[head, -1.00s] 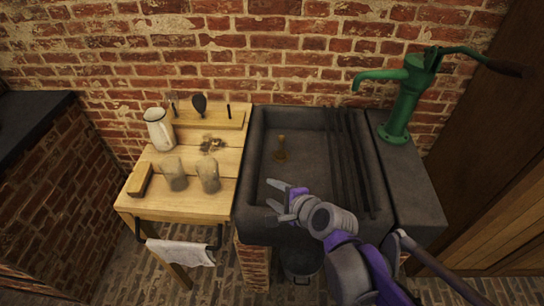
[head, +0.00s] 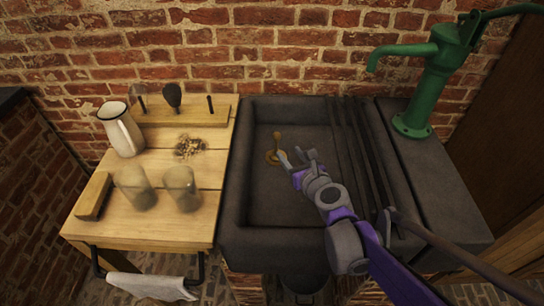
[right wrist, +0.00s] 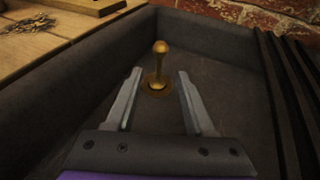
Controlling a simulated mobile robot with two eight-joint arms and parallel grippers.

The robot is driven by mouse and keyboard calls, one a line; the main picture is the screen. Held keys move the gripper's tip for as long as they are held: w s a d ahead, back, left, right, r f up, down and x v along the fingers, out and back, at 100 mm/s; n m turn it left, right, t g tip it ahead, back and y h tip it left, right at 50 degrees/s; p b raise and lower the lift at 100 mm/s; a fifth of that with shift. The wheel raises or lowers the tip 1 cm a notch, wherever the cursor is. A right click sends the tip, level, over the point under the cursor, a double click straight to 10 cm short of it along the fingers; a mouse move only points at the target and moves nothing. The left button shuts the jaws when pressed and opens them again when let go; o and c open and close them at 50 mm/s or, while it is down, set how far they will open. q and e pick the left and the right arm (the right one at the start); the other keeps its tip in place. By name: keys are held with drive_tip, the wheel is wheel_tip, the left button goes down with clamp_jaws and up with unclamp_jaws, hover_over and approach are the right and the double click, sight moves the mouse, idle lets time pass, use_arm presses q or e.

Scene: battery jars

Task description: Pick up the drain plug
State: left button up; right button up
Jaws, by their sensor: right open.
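The drain plug (head: 277,138) is a brass piece with an upright stem and a round knob, standing in the basin of the dark stone sink (head: 236,190). In the right wrist view the plug (right wrist: 159,62) stands upright on a brass ring in the sink floor. My right gripper (head: 297,158) is inside the sink, close to the plug on its near right side. In the right wrist view the open fingers (right wrist: 157,88) point at the plug, one on each side of its base as seen. Nothing is held. My left gripper is not in view.
Dark bars (head: 362,150) run along the sink's right side. A green hand pump (head: 425,80) stands on the right ledge.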

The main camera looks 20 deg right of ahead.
sight(277, 142)
drive_tip(key=b+x, duration=0.1)
drive_tip(key=x, duration=0.2)
drive_tip(key=b+x, duration=0.1)
drive_tip(key=x, duration=0.3)
drive_tip(key=f+x, duration=0.1)
drive_tip(key=x, duration=0.3)
drive_tip(key=shift+w+b, duration=0.1)
drive_tip(key=shift+b, duration=0.3)
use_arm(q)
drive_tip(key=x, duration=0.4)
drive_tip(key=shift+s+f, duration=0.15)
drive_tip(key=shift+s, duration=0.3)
use_arm(e)
clamp_jaws()
